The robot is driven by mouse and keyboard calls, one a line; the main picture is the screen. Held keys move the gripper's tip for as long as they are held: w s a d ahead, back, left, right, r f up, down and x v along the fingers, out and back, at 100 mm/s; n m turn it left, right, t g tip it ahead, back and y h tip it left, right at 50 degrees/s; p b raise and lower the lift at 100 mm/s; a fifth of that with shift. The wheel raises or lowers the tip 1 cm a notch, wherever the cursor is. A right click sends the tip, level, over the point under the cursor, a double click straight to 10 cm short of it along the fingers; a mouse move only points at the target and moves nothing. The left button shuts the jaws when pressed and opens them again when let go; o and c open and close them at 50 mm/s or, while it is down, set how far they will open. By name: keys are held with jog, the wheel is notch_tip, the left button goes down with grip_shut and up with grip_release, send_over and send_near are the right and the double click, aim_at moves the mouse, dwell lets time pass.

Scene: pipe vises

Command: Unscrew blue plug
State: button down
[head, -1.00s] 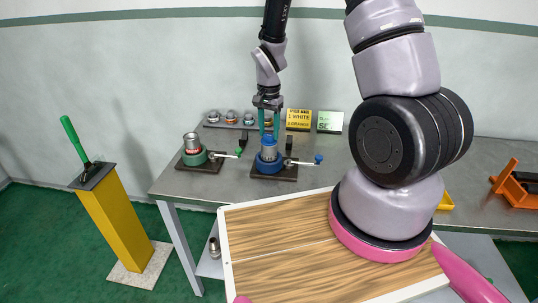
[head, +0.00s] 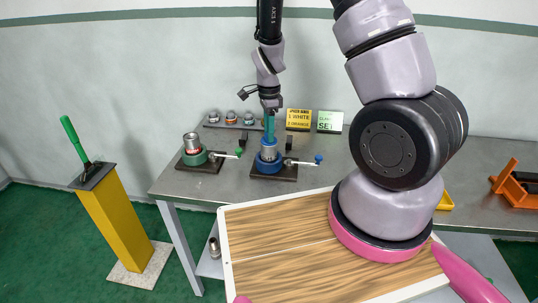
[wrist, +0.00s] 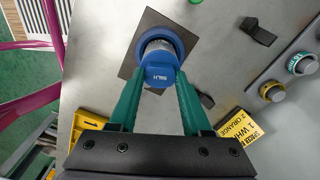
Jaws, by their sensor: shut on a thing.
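The blue plug (wrist: 160,76) sits on top of a metal pipe piece held upright in the blue vise (head: 267,164) on the grey table. The blue vise's ring also shows around the pipe in the wrist view (wrist: 178,44). My gripper (head: 269,138) comes straight down from above, its green fingers on both sides of the plug. In the wrist view my gripper (wrist: 160,82) is shut on the plug, a finger touching each side. In the head view the fingers hide most of the plug.
A green vise (head: 194,158) with a metal pipe stands to the left. Yellow (head: 299,119) and green (head: 330,121) signs stand at the back. A yellow pedestal with a green lever (head: 115,220) stands on the floor at left.

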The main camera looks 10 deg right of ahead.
jog(key=m, duration=0.5)
jog(key=m, duration=0.4)
jog(key=shift+m, duration=0.3)
jog(key=m, duration=0.9)
jog(key=shift+m, duration=0.4)
jog(key=shift+c, duration=2.2)
grip_release()
